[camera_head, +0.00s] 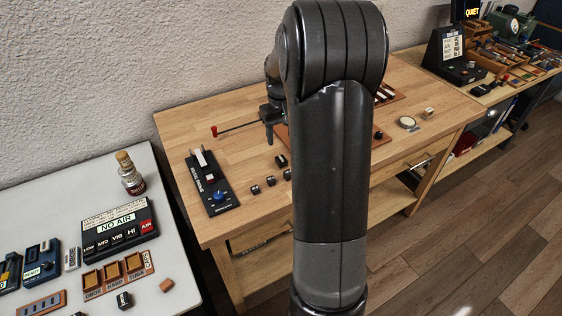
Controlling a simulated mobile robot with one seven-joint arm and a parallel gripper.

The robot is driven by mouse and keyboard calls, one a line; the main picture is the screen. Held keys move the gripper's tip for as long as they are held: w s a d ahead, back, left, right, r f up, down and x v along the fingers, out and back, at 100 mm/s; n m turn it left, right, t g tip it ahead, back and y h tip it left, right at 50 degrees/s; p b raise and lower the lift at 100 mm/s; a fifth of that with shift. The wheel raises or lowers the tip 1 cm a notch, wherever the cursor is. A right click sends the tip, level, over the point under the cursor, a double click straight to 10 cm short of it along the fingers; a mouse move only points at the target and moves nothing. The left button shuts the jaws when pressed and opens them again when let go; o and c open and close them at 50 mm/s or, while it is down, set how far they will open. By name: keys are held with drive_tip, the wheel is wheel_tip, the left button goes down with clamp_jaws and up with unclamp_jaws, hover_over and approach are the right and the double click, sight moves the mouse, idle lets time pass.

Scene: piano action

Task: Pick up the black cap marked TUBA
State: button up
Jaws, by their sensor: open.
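Several small black caps lie on the wooden table: one at the front left (255,190), one beside it (270,181), one further back (281,160), and one half hidden by my arm (287,174). Another black cap (124,300) lies on the white table at the lower left. Their markings are too small to read, so I cannot tell which is TUBA. A brown tray (118,286) with compartments labelled OBOE, HARP and TUBA lies on the white table. My gripper (269,132) is open above the wooden table, behind the caps; my arm partly hides it.
A black panel with a blue knob (219,196) lies left of the caps. A red-tipped rod (214,131) is near my gripper. A bottle (130,175) and NO AIR box (119,229) stand on the white table. My arm blocks the wooden table's middle.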

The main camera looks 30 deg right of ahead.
sight(281, 158)
drive_tip(key=f, duration=0.7)
drive_tip(key=shift+s+a+f, duration=0.25)
drive_tip(key=shift+s+f, duration=0.1)
drive_tip(key=shift+f, duration=0.05)
drive_tip(key=c, duration=1)
